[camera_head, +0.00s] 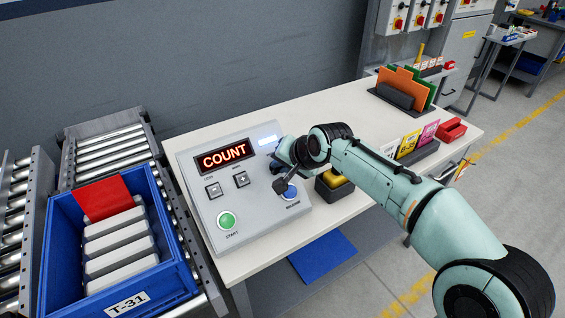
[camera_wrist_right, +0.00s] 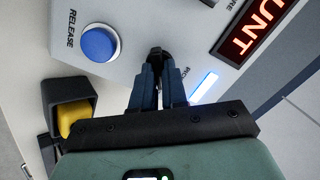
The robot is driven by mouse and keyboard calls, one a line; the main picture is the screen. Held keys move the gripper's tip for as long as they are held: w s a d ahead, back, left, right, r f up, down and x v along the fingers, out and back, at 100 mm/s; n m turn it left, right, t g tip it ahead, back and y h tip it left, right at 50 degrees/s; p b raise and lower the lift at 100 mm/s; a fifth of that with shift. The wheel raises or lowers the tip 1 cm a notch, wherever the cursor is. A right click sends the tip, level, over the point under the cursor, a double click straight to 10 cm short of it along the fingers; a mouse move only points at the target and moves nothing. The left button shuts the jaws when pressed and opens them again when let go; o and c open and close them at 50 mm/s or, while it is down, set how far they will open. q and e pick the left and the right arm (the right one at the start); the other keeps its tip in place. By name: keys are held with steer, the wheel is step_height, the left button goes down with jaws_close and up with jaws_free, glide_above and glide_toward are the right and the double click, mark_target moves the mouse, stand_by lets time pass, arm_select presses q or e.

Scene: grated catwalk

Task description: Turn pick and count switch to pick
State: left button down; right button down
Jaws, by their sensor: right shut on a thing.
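The control panel (camera_head: 258,213) stands on the white table, and its lit display (camera_head: 224,158) reads COUNT. My right gripper (camera_head: 279,172) is at the panel's right side, above the blue RELEASE button. In the right wrist view my right gripper (camera_wrist_right: 159,72) is shut on a small black switch knob (camera_wrist_right: 158,54), whose far end shows between the fingertips. A partly hidden label beside it begins with P. The gripper hides most of the knob, so its exact angle cannot be told. My left gripper is not in view.
The blue RELEASE button (camera_wrist_right: 98,44) lies close beside the fingers. A dark box with a yellow top (camera_head: 333,186) stands right of the panel. A green START button (camera_head: 227,220) is at lower left. A blue crate (camera_head: 172,261) sits on rollers at left.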

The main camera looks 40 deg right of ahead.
steer(key=n+p, duration=0.1)
steer(key=n, duration=0.4)
steer(key=shift+a+r, duration=0.1)
steer(key=n, duration=0.5)
steer(key=shift+a+n, duration=0.1)
steer(key=shift+n, duration=0.2)
stand_by(0.3)
steer(key=c, duration=1.2)
jaws_free()
steer(key=shift+o, duration=0.2)
steer(key=p+v, duration=0.2)
steer(key=v, duration=1.1)
steer(key=shift+a+r, duration=0.3)
steer(key=shift+w, duration=0.15)
